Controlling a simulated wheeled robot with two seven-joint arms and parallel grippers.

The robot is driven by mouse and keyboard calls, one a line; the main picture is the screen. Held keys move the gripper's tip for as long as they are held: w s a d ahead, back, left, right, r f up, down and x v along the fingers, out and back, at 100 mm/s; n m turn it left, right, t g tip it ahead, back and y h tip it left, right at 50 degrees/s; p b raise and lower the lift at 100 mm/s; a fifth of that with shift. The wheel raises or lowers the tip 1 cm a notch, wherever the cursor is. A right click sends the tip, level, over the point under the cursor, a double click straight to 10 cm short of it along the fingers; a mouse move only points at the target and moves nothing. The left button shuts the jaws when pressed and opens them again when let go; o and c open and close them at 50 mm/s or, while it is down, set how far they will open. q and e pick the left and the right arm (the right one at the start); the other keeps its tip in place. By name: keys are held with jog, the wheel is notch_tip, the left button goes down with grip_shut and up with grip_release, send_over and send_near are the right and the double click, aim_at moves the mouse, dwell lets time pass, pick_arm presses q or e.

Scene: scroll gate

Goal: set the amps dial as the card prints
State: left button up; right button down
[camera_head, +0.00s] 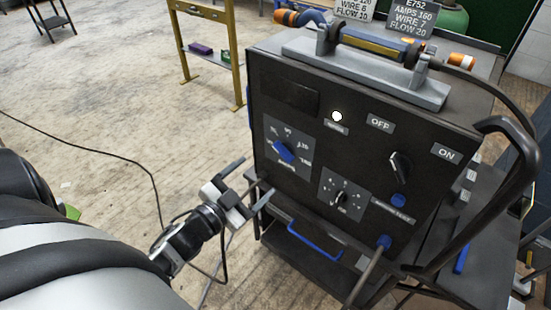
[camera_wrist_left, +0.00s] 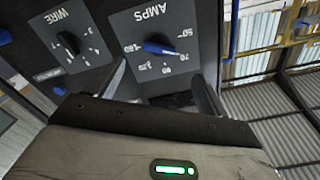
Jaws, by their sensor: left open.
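The black welder panel (camera_head: 330,165) carries an amps dial with a blue knob (camera_head: 284,151) on a grey plate; the knob also shows in the left wrist view (camera_wrist_left: 160,47). The knob lies slantwise, one end toward a number marked about 70; I cannot tell which end is the pointer. The card (camera_head: 408,20) above prints E752, AMPS 160, WIRE 7, FLOW 20. My left gripper (camera_head: 257,177) is open and empty just left of and below the dial, its fingers (camera_wrist_left: 160,88) apart and clear of the knob. My right gripper is out of view.
A second card (camera_head: 353,10), partly cut off, stands left of the first. A wire dial (camera_head: 341,197), a black switch (camera_head: 400,165) and blue buttons share the panel. A torch (camera_head: 375,45) lies on top. A curved black handle (camera_head: 515,140) stands at right.

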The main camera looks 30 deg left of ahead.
aim_at(280, 155)
pick_arm(q)
jog(key=w, duration=0.9)
jog(key=shift+d, duration=0.35)
jog(key=shift+s, duration=0.1)
